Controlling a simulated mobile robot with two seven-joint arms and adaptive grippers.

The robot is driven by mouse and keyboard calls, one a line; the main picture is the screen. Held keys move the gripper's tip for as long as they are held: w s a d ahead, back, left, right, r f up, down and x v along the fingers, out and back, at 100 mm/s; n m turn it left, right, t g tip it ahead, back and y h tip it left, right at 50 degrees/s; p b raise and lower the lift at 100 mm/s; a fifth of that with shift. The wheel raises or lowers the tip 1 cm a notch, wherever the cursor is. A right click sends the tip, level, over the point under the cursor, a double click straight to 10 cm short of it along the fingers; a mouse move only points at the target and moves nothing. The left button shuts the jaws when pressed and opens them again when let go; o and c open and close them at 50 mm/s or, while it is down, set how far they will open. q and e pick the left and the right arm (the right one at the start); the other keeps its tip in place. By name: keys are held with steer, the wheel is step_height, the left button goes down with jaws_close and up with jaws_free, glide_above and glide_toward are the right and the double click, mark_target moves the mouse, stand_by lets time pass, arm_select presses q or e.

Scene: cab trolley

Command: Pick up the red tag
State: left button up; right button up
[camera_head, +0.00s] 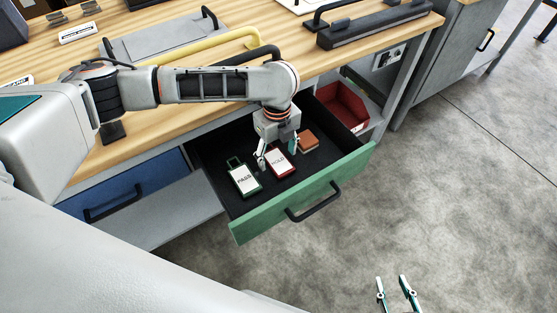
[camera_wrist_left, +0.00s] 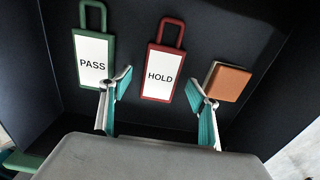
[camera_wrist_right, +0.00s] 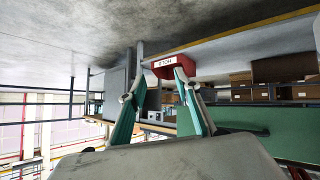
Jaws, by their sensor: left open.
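The red tag (camera_head: 280,163) has a white face reading HOLD and lies in the open green-fronted drawer (camera_head: 305,197). In the left wrist view the red tag (camera_wrist_left: 161,66) has its loop handle pointing up and away from the gripper. My left gripper (camera_head: 277,150) is open above the drawer. In the left wrist view the fingertips of my left gripper (camera_wrist_left: 160,88) lie on either side of the red tag's lower part, with nothing between them seen gripped. My right gripper (camera_head: 396,283) is over the floor at the lower right, open and empty; its fingers also show in the right wrist view (camera_wrist_right: 153,88).
A green tag (camera_head: 243,179) reading PASS lies left of the red tag. A brown block (camera_head: 309,142) lies to its right. A red bin (camera_head: 343,105) stands beyond the drawer. The wooden worktop (camera_head: 150,85) runs behind, with handles and trays.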

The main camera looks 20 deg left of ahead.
arm_select(q)
steer(key=shift+f, duration=0.9)
steer(key=shift+r, duration=0.1)
steer(key=c, duration=1.2)
arm_select(e)
steer(key=shift+w+a+r, duration=0.2)
steer(key=shift+w+a, duration=0.05)
steer(key=shift+w, duration=0.05)
arm_select(q)
steer(key=shift+r, duration=0.1)
